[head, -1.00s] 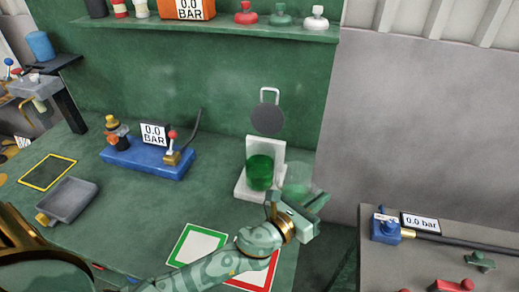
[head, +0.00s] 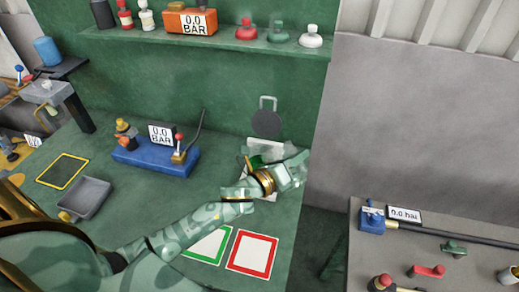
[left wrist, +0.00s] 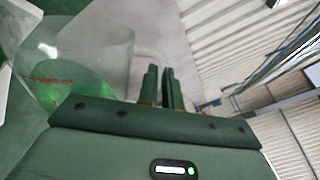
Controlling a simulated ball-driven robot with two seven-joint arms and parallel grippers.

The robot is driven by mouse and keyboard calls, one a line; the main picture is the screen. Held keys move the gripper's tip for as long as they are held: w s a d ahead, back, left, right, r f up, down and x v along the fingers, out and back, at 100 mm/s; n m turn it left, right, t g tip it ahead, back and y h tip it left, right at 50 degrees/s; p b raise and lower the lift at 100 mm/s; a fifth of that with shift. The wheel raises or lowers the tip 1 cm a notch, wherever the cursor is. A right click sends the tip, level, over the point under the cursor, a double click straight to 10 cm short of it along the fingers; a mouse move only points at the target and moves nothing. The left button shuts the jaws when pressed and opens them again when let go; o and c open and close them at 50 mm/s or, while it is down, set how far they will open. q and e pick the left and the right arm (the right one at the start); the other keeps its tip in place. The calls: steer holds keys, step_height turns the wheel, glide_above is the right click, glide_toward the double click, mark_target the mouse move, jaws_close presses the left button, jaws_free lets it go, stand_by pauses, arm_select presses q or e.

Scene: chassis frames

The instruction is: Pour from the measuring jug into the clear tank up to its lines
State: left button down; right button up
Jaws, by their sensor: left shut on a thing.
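My left gripper (head: 289,168) is shut on the measuring jug (head: 278,151), a clear vessel that looks tilted over the clear tank. The jug also shows large at the left of the left wrist view (left wrist: 108,45), beside my fingers (left wrist: 158,85). The clear tank (head: 256,161) holds green liquid and stands on a white stand at the back of the bench. My gripper and forearm hide most of it, and its level and lines cannot be read in the head view. Red marks and green liquid show through clear walls in the wrist view. My right gripper is not in view.
A round dark disc (head: 266,123) stands behind the tank. A blue gauge unit (head: 155,156) and a grey tray (head: 84,198) lie to the left. Green-framed (head: 209,245) and red-framed (head: 252,254) squares lie in front. A gap separates the grey bench (head: 354,243) at right.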

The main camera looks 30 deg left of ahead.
mark_target(292, 147)
arm_select(q)
steer(key=shift+w+a+n, duration=0.1)
steer(key=shift+a+n, duration=0.15)
steer(key=shift+n, duration=0.05)
steer(key=shift+w+a+r+n+p, duration=0.15)
steer(key=shift+a+r+n+p, duration=0.25)
steer(key=shift+r+n+p, duration=0.25)
steer(key=shift+w+a+r+n+p, duration=0.1)
steer(key=shift+a+r+n+p, duration=0.1)
steer(key=shift+n+p, duration=0.1)
steer(key=shift+w+a+r+n, duration=0.1)
steer(key=shift+a+r+n, duration=0.1)
steer(key=shift+a+n, duration=0.1)
stand_by(0.6)
